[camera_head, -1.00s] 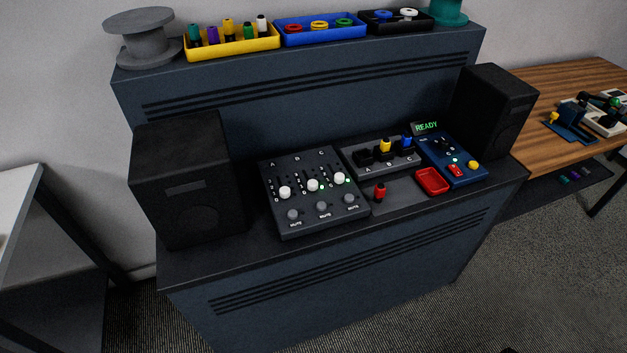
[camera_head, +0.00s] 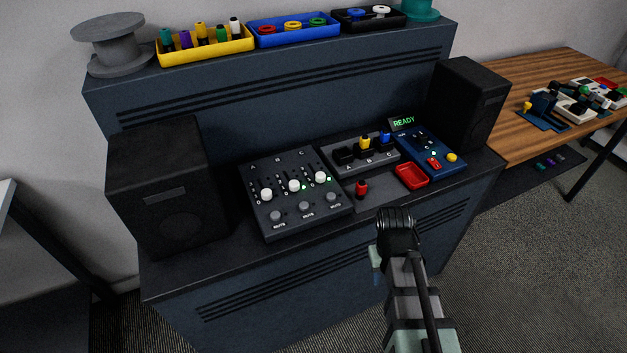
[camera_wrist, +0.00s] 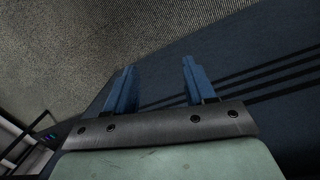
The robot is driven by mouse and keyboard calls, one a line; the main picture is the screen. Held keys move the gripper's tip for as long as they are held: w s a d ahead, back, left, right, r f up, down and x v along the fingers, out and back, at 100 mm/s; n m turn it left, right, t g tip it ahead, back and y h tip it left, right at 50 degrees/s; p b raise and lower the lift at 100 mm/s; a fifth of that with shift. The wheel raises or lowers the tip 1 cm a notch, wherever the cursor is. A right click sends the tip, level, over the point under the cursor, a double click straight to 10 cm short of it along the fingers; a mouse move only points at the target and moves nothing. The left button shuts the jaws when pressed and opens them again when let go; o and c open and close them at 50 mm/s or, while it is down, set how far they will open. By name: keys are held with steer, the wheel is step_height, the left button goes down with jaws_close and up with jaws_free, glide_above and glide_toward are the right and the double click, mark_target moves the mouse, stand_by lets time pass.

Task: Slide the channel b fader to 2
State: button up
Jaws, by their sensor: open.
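The fader panel (camera_head: 289,220) lies on the dark console, with columns marked A, B and C. The channel B fader (camera_head: 294,185) is the middle white knob, between the A fader (camera_head: 267,194) at left and the C fader (camera_head: 320,177) at right. All three white knobs sit in the lower part of their slots; the exact number beside B is too small to read. My arm shows at the lower right of the head view, in front of the console and apart from the panel. In the wrist view my gripper (camera_wrist: 158,82) has two blue fingers spread apart, nothing between them.
Black speakers stand at left (camera_head: 167,190) and right (camera_head: 467,103) of the console. A red plug (camera_head: 361,188), a red tray (camera_head: 411,175) and a blue control box (camera_head: 430,150) lie right of the panel. Grey mute knobs sit below the faders.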

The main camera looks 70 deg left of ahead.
steer(key=s+a+r+n, duration=0.1)
steer(key=s+a+r, duration=0.2)
steer(key=r, duration=0.1)
steer(key=s+a+r+y, duration=0.1)
steer(key=s+a+r, duration=0.3)
steer(key=s+a+r+n+y, duration=0.1)
steer(key=s+a+r, duration=0.2)
steer(key=s+r, duration=0.1)
steer(key=shift+s+a+r+n+t, duration=0.2)
steer(key=shift+r+n+t, duration=0.1)
steer(key=shift+t, duration=0.1)
steer(key=m+y, duration=0.1)
steer(key=y, duration=0.2)
glide_toward(294, 183)
steer(key=shift+g+y, duration=0.3)
steer(key=x, duration=0.8)
steer(key=shift+w+d+f, duration=0.1)
steer(key=shift+w+f, duration=0.2)
steer(key=shift+f, duration=0.1)
jaws_close()
